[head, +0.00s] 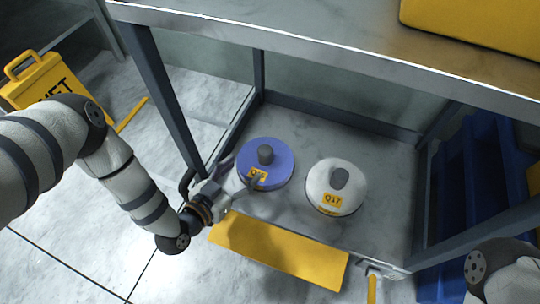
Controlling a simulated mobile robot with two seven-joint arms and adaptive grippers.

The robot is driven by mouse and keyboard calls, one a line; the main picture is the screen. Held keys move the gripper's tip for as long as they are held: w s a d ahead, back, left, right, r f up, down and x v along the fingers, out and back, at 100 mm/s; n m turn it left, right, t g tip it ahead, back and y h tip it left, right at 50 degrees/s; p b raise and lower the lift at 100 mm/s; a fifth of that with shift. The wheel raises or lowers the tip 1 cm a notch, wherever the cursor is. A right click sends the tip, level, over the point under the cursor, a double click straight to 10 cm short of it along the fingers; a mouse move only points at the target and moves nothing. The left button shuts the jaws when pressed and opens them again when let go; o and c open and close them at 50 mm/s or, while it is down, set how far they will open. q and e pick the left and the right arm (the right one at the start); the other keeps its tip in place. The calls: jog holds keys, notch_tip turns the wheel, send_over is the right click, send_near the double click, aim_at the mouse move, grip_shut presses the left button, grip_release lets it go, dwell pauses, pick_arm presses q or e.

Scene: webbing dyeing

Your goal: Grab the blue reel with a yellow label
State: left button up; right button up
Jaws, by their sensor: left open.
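The blue reel (272,157) with a yellow label lies flat on the lower shelf (380,150) of a metal table. A dark grey knob stands up at its centre. My left gripper (241,172) is open at the reel's front left edge, one finger along its left side and the other near its front by the label. I cannot tell whether the fingers touch the reel. Part of my right arm (500,275) shows at the lower right; its gripper is out of view.
A white reel (325,178) with a yellow label sits just right of the blue one. The steel tabletop (310,22) overhangs the shelf, with a dark leg (170,95) at the left. A yellow panel (278,250) fronts the shelf. A yellow wet-floor sign (42,82) stands at left.

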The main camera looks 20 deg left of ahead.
aim_at(264, 151)
pick_arm(q)
jog(key=b+x, duration=0.5)
jog(key=x, duration=0.6)
jog(key=shift+w+d+f, duration=0.2)
jog(key=shift+w+r, duration=0.1)
jog(key=shift+r, duration=0.1)
grip_shut()
pick_arm(e)
jog(key=shift+g, duration=0.6)
jog(key=s+f, duration=0.2)
jog(key=f, duration=0.1)
jog(key=shift+s+d+f, duration=0.1)
jog(key=shift+d+f, duration=0.1)
jog(key=shift+f, duration=0.05)
